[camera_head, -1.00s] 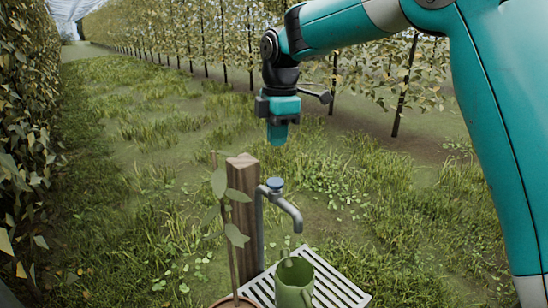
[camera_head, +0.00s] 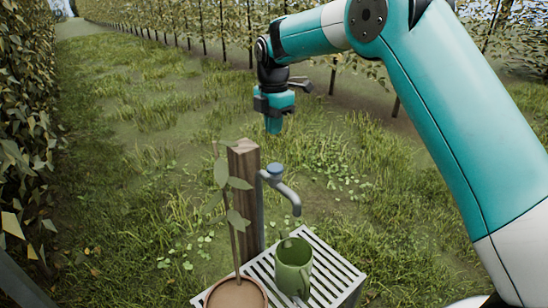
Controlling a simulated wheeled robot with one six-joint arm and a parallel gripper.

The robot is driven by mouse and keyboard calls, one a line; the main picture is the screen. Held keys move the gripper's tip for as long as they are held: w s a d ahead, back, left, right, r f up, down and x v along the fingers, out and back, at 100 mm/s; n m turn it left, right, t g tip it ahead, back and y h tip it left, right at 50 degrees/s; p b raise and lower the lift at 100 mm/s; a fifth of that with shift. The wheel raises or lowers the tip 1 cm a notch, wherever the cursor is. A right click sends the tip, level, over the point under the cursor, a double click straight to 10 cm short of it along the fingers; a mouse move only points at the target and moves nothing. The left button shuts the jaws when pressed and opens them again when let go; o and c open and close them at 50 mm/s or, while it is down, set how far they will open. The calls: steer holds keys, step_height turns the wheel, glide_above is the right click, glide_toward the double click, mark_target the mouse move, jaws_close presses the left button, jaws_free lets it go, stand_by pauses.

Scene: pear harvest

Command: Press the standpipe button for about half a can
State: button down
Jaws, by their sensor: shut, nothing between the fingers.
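The standpipe (camera_head: 285,188) is a grey bent pipe beside a wooden post (camera_head: 244,195). Its blue button (camera_head: 275,169) sits on top. A green watering can (camera_head: 293,263) stands upright on the slatted grate, below the spout. My gripper (camera_head: 274,130) is shut and empty, pointing down. In the picture it is above the blue button, with a visible gap between them. I cannot tell its exact depth relative to the button. Any water inside the can is not visible.
The slatted grate (camera_head: 335,268) carries the can. A potted seedling (camera_head: 236,292) with a thin stem and leaves stands at its left front, partly covering the post. Grass surrounds the spot, with leafy rows at left and behind. The air above the button is clear.

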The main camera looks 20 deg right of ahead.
mark_target(274, 167)
step_height(274, 167, down, 10)
steer(key=p, duration=0.3)
steer(key=shift+s, duration=0.1)
steer(key=shift+f, duration=0.15)
